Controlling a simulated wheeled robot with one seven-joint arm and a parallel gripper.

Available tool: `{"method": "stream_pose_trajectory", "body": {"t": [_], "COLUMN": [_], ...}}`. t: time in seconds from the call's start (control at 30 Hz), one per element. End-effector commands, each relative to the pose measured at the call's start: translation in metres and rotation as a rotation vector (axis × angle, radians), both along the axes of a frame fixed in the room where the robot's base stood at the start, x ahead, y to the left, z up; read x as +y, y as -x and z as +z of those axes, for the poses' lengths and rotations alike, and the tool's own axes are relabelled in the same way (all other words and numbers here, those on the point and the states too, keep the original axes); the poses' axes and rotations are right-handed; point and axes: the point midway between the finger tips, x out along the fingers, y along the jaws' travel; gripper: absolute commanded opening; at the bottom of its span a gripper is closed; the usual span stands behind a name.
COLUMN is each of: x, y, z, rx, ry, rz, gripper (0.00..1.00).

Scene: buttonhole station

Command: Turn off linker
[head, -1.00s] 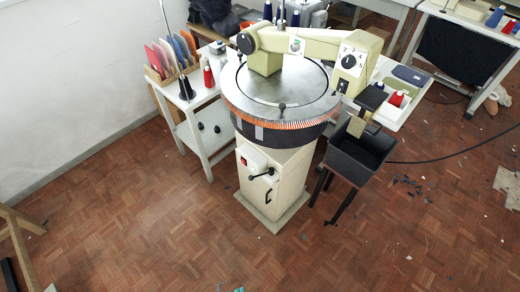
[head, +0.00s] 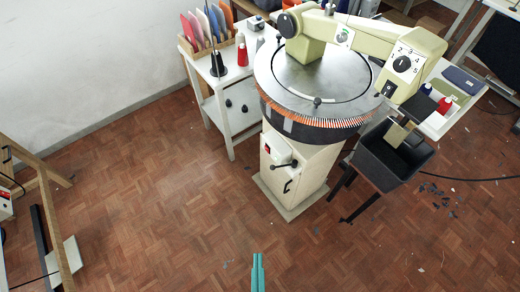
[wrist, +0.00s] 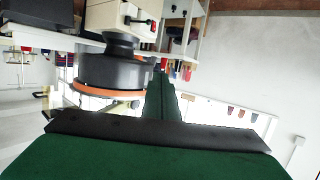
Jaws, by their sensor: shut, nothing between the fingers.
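The linker (head: 318,92) stands in the upper middle of the head view, with a round metal dial, an orange-and-black ring and a cream pedestal (head: 305,170). A small red switch (head: 267,149) sits on the pedestal's front, left of a black lever. My gripper (head: 258,272) is at the bottom middle of the head view, teal, shut and empty, well apart from the pedestal. In the wrist view the picture is upside down; the linker's dark ring (wrist: 112,72) is at upper left, the red switch (wrist: 152,24) is above it, and my green gripper (wrist: 160,98) points towards the machine.
A white side table (head: 232,107) with cones stands left of the linker. A black bin (head: 388,160) on legs stands at its right. A wooden frame (head: 45,190) is at far left. The parquet before the pedestal is clear.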

Motion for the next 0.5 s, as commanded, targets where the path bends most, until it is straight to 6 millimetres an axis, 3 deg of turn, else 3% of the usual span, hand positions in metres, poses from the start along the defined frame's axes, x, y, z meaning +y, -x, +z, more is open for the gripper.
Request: {"method": "stream_pose_trajectory", "body": {"t": [0.17,0.3,0.5], "x": [0.014,0.029,0.047], "y": [-0.029,-0.059,-0.107], "z": [-0.056,-0.108,-0.17], "rx": [0.086,0.179,0.309], "ry": [0.064,0.143,0.27], "rz": [0.053,0.106,0.166], "gripper": [0.0,0.0,0.0]}}
